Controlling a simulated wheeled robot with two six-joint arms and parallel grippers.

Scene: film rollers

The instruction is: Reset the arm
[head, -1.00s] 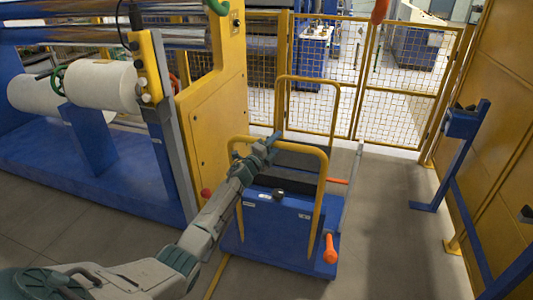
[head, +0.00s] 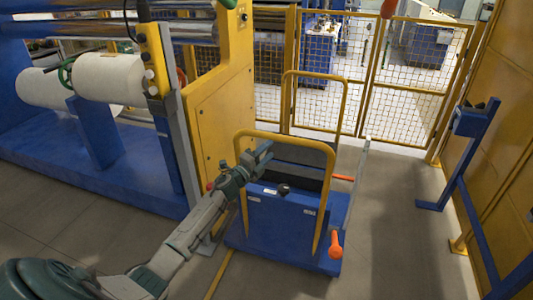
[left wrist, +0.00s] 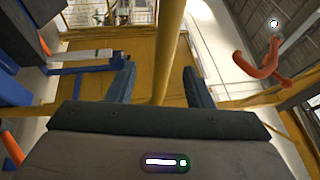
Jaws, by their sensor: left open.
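My left gripper (head: 262,153) shows in the head view at the yellow hoop handle (head: 328,175) of a blue cart (head: 280,222). In the left wrist view its two dark fingers (left wrist: 160,86) stand wide apart with nothing clamped between them. A yellow bar runs through the picture between the fingers; I cannot tell whether it lies inside the jaws or beyond them. My left arm reaches in from the lower left of the head view. My right gripper is not in view.
An orange lever (head: 335,246) stands at the cart's right front. A blue machine with white rolls (head: 110,80) and a yellow side panel (head: 219,100) is at the left. A mesh fence (head: 410,80) closes the back. Bare floor (head: 395,245) lies right of the cart.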

